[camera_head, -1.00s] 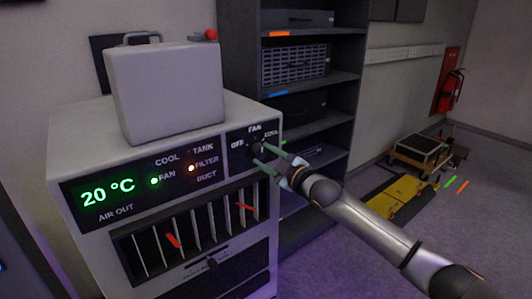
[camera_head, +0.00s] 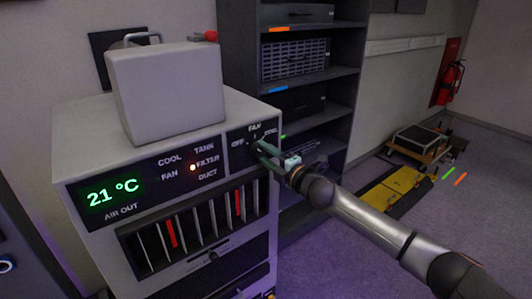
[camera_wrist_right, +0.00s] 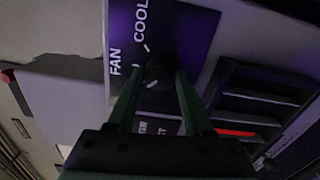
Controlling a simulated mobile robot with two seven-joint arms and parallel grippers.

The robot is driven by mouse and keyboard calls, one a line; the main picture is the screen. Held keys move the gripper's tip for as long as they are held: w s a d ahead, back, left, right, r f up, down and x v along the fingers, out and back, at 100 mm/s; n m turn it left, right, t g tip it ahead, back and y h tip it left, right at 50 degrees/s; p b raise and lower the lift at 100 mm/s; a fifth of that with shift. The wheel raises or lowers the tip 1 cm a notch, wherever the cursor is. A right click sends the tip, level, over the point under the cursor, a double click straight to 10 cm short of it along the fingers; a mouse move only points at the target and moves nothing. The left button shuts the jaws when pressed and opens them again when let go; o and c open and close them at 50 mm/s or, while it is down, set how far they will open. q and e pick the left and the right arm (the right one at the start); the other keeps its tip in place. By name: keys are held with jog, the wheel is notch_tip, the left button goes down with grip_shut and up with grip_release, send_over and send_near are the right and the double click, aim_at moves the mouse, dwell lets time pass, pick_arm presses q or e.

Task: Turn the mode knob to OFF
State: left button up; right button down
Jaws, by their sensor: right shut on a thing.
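The dark mode knob (camera_wrist_right: 158,72) sits on the black selector panel (camera_head: 238,136) at the upper right of the grey unit's front. OFF, FAN and COOL are printed around it. My right gripper (camera_head: 260,148) has its green fingers on the knob, largely covering it in the head view. In the right wrist view the fingers (camera_wrist_right: 158,82) lie on either side of the knob, shut on it. I cannot clearly read the knob's pointer; the OFF label is hidden in the wrist view.
A pale grey tank (camera_head: 165,92) with a handle and red cap stands on the unit. Vent slats with red strips (camera_head: 171,233) lie below the display. A dark shelf rack (camera_head: 352,95) stands close behind the gripper.

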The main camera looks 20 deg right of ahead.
jog(key=shift+n, duration=0.6)
jog(key=shift+c, duration=1.5)
grip_release()
jog(key=shift+s, duration=0.1)
jog(key=b+v, duration=0.1)
jog(key=v, duration=1.1)
jog(key=shift+s, duration=0.15)
jog(key=s+a+f+m+g+h, duration=0.1)
jog(key=s+a+f+m, duration=0.1)
jog(key=s+f+m, duration=0.35)
jog(key=s+a+f+m+g, duration=0.1)
jog(key=s+a+f+m, duration=0.15)
jog(key=f, duration=0.55)
jog(key=s+a+f+m+g+h, duration=0.1)
jog(key=s+a+f+m, duration=0.25)
jog(key=f, duration=0.35)
jog(key=s+f+m+g+h, duration=0.1)
jog(key=s+f+m+g, duration=0.1)
jog(key=s+f+m, duration=0.3)
jog(key=s+f+m+g, duration=0.2)
jog(key=s+f+m, duration=0.3)
jog(key=s, duration=0.9)
notch_tip(320, 180, down, 4)
jog(key=shift+a+r+m+g+h+p, duration=0.2)
jog(key=shift+m+g+h+p, duration=0.1)
jog(key=shift+m+h+p, duration=0.1)
